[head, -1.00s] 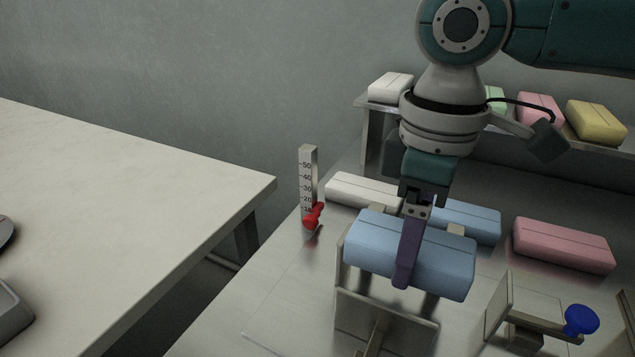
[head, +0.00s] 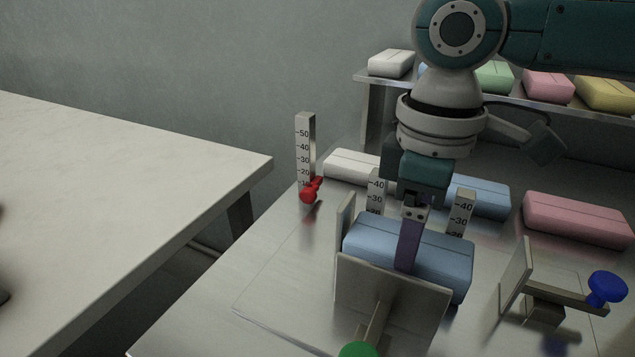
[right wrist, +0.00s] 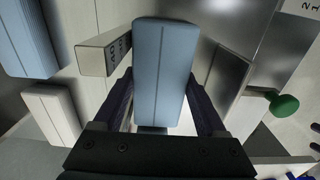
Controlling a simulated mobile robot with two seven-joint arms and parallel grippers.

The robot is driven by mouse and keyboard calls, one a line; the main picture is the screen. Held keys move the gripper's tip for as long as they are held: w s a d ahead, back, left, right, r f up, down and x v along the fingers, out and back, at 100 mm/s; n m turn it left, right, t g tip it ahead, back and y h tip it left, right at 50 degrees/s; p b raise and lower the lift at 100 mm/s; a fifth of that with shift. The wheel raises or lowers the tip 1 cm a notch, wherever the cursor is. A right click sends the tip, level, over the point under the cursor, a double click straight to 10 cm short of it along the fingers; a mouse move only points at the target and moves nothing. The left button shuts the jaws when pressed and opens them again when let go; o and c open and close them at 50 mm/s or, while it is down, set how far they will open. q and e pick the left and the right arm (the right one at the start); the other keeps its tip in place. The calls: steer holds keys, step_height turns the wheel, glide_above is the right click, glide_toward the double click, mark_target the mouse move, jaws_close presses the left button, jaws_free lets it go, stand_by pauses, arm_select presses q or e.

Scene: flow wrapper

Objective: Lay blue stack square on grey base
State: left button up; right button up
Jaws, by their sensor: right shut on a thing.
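My right gripper (head: 408,262) is shut on a blue stack (head: 445,262), its fingers across the stack's middle. The stack is roughly level, beside an upright grey plate (head: 344,232) on its left and behind a front grey plate (head: 385,305) that hides part of its lower side. The grey base (head: 275,300) lies flat beneath these plates; I cannot tell whether the stack touches it. In the right wrist view the held stack (right wrist: 165,70) lies lengthwise between both fingers (right wrist: 165,105). My left gripper is not in view.
Two marked posts (head: 376,190) (head: 461,212) stand behind the held stack. A plate with a blue knob (head: 606,287) stands right, a green knob (head: 358,349) in front. White (head: 352,166), blue (head: 482,196) and pink (head: 578,219) stacks lie behind. A red-pointer scale (head: 305,150) stands left.

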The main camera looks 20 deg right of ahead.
steer(key=shift+f, duration=0.2)
stand_by(0.5)
steer(key=o, duration=1.3)
steer(key=shift+c, duration=0.2)
step_height(320, 180, up, 10)
steer(key=p, duration=0.2)
steer(key=shift+p, duration=0.3)
